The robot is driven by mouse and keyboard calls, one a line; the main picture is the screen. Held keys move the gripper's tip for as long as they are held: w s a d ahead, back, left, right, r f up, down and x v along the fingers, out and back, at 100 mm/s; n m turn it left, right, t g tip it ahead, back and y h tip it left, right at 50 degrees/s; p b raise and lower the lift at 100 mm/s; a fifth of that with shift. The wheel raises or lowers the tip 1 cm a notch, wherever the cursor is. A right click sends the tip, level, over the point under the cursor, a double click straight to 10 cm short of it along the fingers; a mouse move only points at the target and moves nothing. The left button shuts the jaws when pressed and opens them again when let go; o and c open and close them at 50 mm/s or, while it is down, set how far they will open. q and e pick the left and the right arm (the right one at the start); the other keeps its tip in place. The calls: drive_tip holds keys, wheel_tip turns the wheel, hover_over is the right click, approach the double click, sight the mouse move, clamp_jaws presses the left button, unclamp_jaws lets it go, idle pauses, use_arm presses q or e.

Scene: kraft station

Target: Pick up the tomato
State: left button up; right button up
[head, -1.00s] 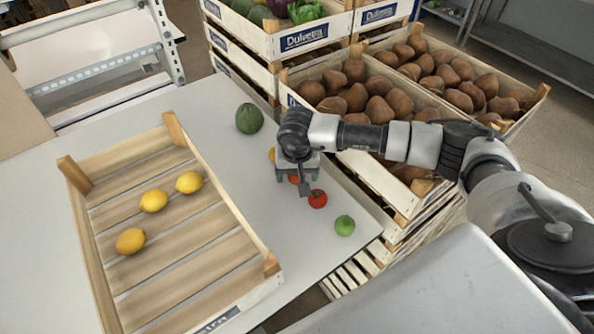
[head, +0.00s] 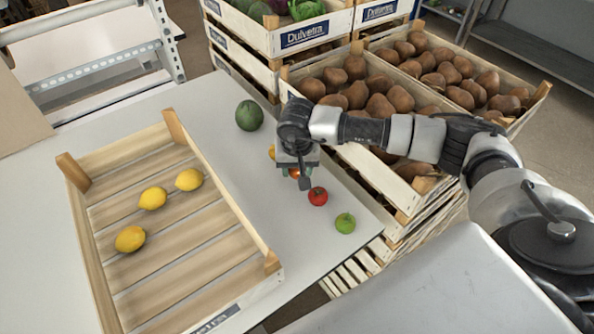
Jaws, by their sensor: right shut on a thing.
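My right gripper (head: 298,181) is over the table, pointing down. It is shut on a red-orange tomato (head: 294,172), mostly hidden behind the fingers. Another red tomato (head: 318,197) with a green stem lies on the table just to the right of the gripper, apart from it. My left gripper is out of view.
A green lime (head: 345,223) lies near the table's right edge. A dark green round fruit (head: 249,116) and a partly hidden yellow fruit (head: 272,152) lie behind the gripper. A wooden crate (head: 262,247) holds three lemons. Full crates (head: 372,166) stand beyond the table's edge.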

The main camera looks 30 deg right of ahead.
wheel_tip(320, 180, up, 3)
drive_tip(key=shift+s+d+f+b, duration=0.1)
drive_tip(key=shift+d+b, duration=0.05)
drive_tip(key=shift+b, duration=0.6)
drive_tip(key=s+d+r+b, duration=0.3)
drive_tip(key=s+d+r, duration=0.35)
drive_tip(key=s, duration=0.25)
drive_tip(key=s+a+r+p, duration=0.1)
drive_tip(key=s+a+r, duration=0.15)
drive_tip(key=a, duration=0.65)
drive_tip(key=s+a+r, duration=0.1)
drive_tip(key=a+r, duration=0.3)
drive_tip(key=a, duration=0.5)
drive_tip(key=s+a+b, duration=0.3)
drive_tip(key=a+b, duration=0.3)
drive_tip(key=a, duration=1.3)
drive_tip(key=shift+a+f, duration=0.25)
drive_tip(key=shift+f, duration=0.15)
drive_tip(key=shift+f+b, duration=0.1)
drive_tip(key=shift+b, duration=0.2)
